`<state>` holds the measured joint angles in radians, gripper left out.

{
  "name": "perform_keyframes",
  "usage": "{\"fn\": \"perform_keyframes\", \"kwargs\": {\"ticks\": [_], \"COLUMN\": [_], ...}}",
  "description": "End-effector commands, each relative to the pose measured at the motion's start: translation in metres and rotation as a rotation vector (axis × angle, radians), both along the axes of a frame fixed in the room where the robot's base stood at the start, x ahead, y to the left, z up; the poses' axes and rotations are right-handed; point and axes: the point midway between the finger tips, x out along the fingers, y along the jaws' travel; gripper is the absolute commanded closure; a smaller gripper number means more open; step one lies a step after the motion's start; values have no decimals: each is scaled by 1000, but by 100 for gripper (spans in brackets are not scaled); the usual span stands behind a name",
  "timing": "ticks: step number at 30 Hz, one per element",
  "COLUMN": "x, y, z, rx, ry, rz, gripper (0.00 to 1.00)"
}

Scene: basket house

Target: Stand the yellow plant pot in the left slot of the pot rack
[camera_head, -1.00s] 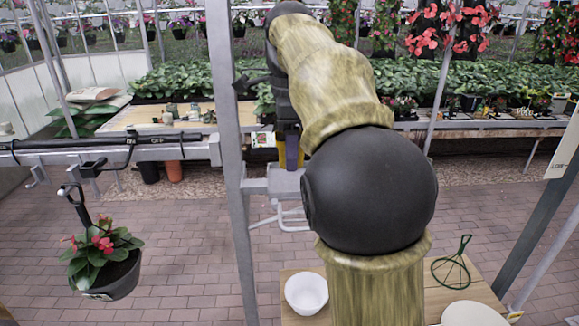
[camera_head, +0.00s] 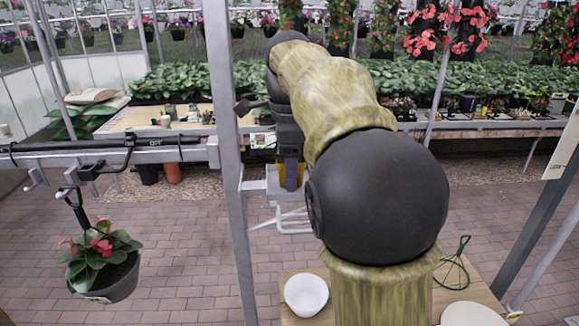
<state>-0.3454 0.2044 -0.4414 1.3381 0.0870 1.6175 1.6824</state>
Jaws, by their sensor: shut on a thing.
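My gripper (camera_head: 290,176) is near the middle of the view, pointing down beside the grey post, and is shut on the yellow plant pot (camera_head: 280,173). Only narrow yellow parts of the pot show on either side of the finger; my arm and gripper hide the rest. A pale grey bracket (camera_head: 255,187) fixed to the post lies at the pot's level and may be part of the pot rack. Its slots cannot be made out. I cannot tell whether the pot is inside a slot or touching the bracket.
A hanging pot with red flowers (camera_head: 104,270) is at the left, below a grey rail (camera_head: 100,155). The grey post (camera_head: 228,200) stands close left of my arm. A white bowl (camera_head: 306,294) and a green wire stand (camera_head: 455,263) are on the wooden table (camera_head: 488,298) below.

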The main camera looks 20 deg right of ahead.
Motion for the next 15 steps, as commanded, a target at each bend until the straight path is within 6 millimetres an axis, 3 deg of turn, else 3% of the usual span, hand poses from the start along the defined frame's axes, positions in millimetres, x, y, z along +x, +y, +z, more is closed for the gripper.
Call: {"fn": "perform_keyframes", "kwargs": {"ticks": [2,3,4,15], "x": [0,0,0,0], "y": [0,0,0,0], "z": [-3,-3,-2,2], "rx": [0,0,0,0], "ry": [0,0,0,-1], "rz": [0,0,0,0], "gripper": [78,45,39,39]}}
